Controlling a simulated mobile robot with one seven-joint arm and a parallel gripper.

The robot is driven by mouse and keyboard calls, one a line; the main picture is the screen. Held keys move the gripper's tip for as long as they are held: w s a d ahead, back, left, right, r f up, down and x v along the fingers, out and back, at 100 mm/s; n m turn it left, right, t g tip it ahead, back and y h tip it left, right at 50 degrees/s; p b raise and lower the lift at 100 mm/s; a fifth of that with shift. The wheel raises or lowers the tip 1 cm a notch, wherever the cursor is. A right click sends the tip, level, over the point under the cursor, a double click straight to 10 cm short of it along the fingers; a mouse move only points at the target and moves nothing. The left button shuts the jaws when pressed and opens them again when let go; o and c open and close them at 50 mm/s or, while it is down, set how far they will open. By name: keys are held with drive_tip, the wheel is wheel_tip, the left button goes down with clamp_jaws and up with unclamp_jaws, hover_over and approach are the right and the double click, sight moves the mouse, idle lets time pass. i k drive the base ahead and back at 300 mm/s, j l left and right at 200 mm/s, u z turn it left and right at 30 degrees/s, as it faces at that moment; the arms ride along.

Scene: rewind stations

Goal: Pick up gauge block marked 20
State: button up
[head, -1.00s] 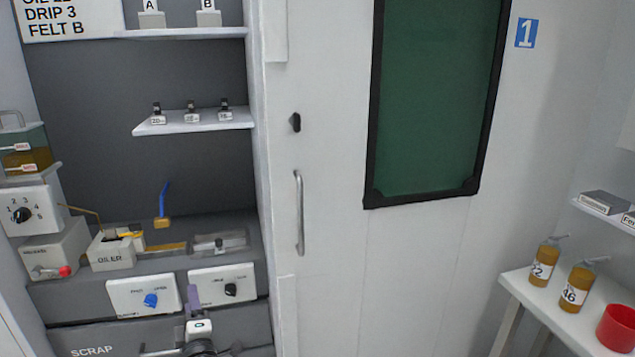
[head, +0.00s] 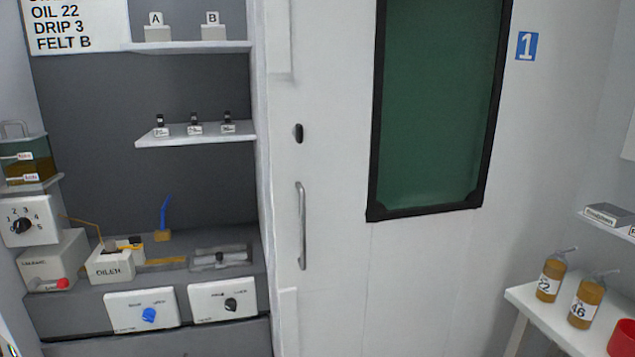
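Three small gauge blocks, each a white label base with a dark upright part, stand in a row on a small white shelf (head: 200,137) inside the grey bay. The left block (head: 160,127), the middle block (head: 194,126) and the right block (head: 227,124) are apart from each other. Their labels are too small and blurred to read surely, so I cannot tell which one is marked 20. My gripper is not in view.
Felt blocks A (head: 156,30) and B (head: 212,29) stand on the shelf above. The oiler (head: 112,265) and control panels fill the bench below. Two oil bottles (head: 549,276) stand far right.

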sight(161, 130)
drive_tip(key=i+l+u, duration=0.1)
drive_tip(key=i+u, duration=0.15)
drive_tip(key=u, duration=0.2)
drive_tip(key=i+l+u, duration=0.15)
drive_tip(key=u, duration=0.35)
drive_tip(key=i+l+u, duration=0.15)
drive_tip(key=i+l, duration=0.2)
drive_tip(key=i+l+u, duration=0.15)
drive_tip(key=i+l, duration=0.2)
drive_tip(key=l, duration=0.2)
